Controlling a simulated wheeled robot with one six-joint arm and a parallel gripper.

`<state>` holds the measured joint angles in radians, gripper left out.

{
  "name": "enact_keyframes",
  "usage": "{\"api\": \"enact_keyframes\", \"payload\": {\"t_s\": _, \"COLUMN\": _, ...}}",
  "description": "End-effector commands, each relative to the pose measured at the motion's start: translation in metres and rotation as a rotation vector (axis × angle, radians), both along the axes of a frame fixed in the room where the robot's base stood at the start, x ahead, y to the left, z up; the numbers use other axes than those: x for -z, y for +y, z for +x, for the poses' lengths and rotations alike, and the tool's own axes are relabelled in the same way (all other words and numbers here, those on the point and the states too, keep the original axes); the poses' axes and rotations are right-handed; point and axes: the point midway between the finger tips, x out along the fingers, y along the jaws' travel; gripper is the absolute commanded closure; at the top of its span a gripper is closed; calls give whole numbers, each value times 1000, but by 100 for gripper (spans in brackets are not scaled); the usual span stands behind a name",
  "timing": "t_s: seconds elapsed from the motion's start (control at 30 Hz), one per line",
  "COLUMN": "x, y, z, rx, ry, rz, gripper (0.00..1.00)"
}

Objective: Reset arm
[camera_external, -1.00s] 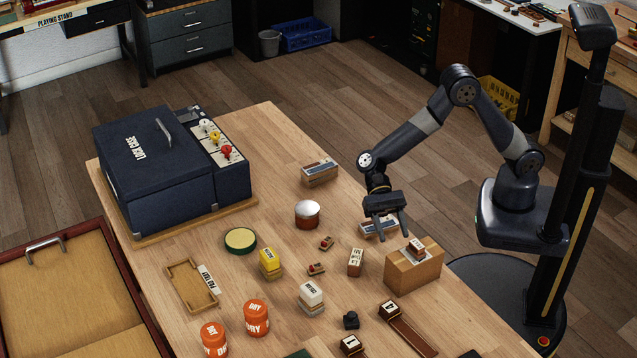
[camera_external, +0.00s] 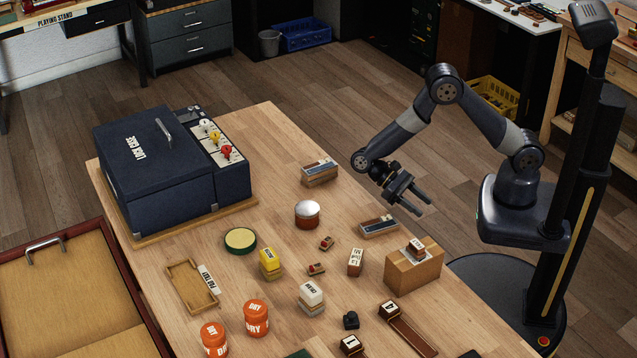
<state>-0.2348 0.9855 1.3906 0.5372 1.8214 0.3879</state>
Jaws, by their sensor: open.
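My gripper (camera_external: 424,204) is open and empty. It hangs in the air above the right edge of the wooden table (camera_external: 282,273), with its fingers pointing right and slightly down. Below it on the table lies a small wooden block with a dark and light top (camera_external: 379,226). A cardboard box (camera_external: 414,270) with a small labelled block (camera_external: 417,248) on top stands below and to the right of the gripper. The gripper touches none of these.
A dark blue lidded case (camera_external: 155,170) stands at the table's far left. A round tin (camera_external: 307,214), orange jars (camera_external: 256,317), a shallow wooden tray (camera_external: 185,292) and several small blocks are spread over the table.

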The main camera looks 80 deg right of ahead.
Motion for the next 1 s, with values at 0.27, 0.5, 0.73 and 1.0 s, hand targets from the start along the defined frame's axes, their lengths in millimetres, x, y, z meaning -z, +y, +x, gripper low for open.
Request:
{"api": "enact_keyframes", "payload": {"t_s": 0.27, "x": 6, "y": -48, "z": 10, "rx": -179, "ry": -1, "rz": -1, "gripper": 49}}
{"api": "enact_keyframes", "payload": {"t_s": 0.5, "x": 8, "y": -78, "z": 17, "rx": -301, "ry": -4, "rz": -2, "gripper": 49}}
{"api": "enact_keyframes", "payload": {"t_s": 0.73, "x": 8, "y": -89, "z": 20, "rx": -349, "ry": -2, "rz": -2, "gripper": 49}}
{"api": "enact_keyframes", "payload": {"t_s": 1.0, "x": 8, "y": -90, "z": 21, "rx": -352, "ry": -3, "rz": -2, "gripper": 49}}
